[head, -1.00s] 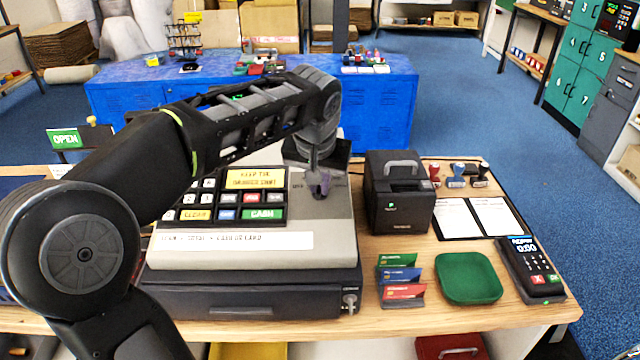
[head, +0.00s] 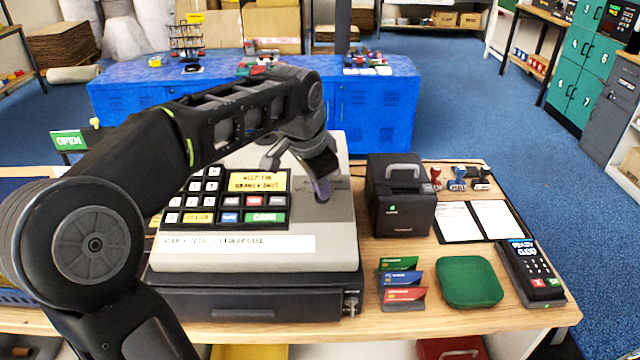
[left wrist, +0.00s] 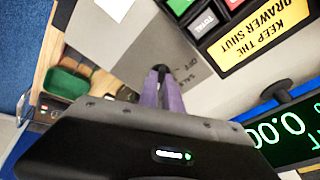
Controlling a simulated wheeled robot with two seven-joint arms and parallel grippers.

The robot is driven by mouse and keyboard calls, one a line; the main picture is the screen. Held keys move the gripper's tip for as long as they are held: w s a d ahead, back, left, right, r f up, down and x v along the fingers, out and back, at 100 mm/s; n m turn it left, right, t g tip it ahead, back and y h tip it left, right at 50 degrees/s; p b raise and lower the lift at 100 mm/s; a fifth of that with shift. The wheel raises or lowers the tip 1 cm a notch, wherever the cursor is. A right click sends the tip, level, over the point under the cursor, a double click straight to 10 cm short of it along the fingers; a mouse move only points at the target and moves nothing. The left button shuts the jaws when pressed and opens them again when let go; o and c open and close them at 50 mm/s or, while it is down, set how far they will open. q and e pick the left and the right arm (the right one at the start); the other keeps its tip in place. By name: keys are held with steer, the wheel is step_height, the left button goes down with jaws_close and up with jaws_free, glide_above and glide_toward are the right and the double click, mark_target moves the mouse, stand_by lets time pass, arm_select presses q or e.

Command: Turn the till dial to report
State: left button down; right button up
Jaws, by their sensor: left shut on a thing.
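The grey till (head: 335,235) stands on the wooden counter, with its keypad on the left of its sloping top and a drawer below. My left gripper (head: 322,192) reaches down to the top right of the till, its fingers tilted. In the left wrist view my left gripper (left wrist: 162,88) has its purple fingers closed on the small black dial (left wrist: 161,70). The printed words OFF and SALE show beside the dial; any other marks and the pointer are hidden or too small to read. In the head view the fingers cover the dial. My right gripper is not in view.
A black printer (head: 400,205) stands close to the till's right side. A card rack (head: 402,292), a green tray (head: 470,282) and a card reader (head: 532,275) lie on the right of the counter. A green-digit display (left wrist: 285,132) stands by the till in the wrist view.

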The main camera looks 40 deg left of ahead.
arm_select(q)
steer(key=shift+s+f, duration=0.1)
steer(key=shift+f, duration=0.15)
steer(key=c, duration=1.5)
jaws_free()
steer(key=shift+d, duration=0.1)
steer(key=shift+r, duration=0.1)
steer(key=v, duration=0.7)
steer(key=shift+r+b, duration=0.3)
steer(key=shift+r, duration=0.05)
steer(key=shift+f, duration=0.1)
